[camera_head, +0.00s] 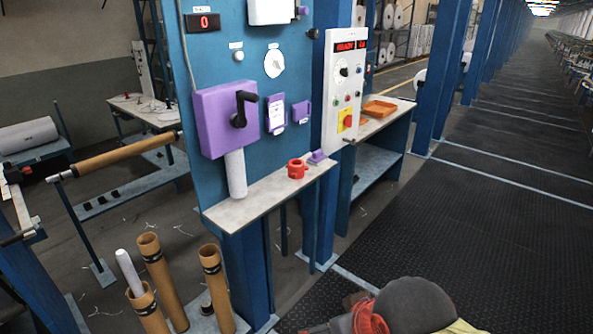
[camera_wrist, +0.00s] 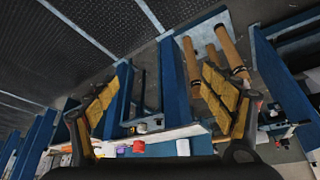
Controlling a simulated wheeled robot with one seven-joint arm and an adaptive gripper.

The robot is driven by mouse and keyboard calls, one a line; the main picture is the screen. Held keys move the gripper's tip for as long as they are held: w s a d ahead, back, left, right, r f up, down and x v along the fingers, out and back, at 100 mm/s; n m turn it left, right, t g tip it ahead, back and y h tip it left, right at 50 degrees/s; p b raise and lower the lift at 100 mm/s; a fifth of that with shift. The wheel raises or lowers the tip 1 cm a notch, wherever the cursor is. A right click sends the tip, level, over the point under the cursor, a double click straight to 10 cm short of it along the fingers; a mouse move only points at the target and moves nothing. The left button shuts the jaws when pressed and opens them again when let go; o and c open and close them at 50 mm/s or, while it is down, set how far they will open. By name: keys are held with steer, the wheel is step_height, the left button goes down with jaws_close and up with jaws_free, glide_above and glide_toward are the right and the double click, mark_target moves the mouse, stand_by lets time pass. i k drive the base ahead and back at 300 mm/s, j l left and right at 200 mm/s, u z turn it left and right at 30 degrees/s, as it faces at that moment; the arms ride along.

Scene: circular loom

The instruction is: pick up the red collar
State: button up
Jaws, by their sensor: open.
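The red collar (camera_head: 296,169) is a short, squat ring. It stands on a narrow pale shelf (camera_head: 248,196) fixed to the blue machine frame. It also shows small in the wrist view (camera_wrist: 138,146), low between the two fingers of my gripper (camera_wrist: 160,80). The gripper is open and empty, with its yellow-padded fingers wide apart. It appears well away from the collar, not touching it. The gripper's fingers cannot be made out in the head view.
Several brown tubes (camera_head: 160,270) stand below left. The dark floor (camera_head: 480,220) at right is clear.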

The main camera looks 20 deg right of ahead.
mark_target(296, 168)
steer(key=i+l+u, duration=0.1)
steer(key=i+l, duration=0.55)
steer(key=i+l+u, duration=0.15)
steer(key=i+l, duration=0.15)
steer(key=i+l+u, duration=0.1)
steer(key=i+l, duration=0.2)
steer(key=l, duration=0.2)
steer(key=i+l+u, duration=0.1)
steer(key=i+l, duration=0.2)
steer(key=l, duration=0.15)
steer(key=i+l, duration=0.25)
steer(key=l, duration=0.2)
steer(key=j+u, duration=0.05)
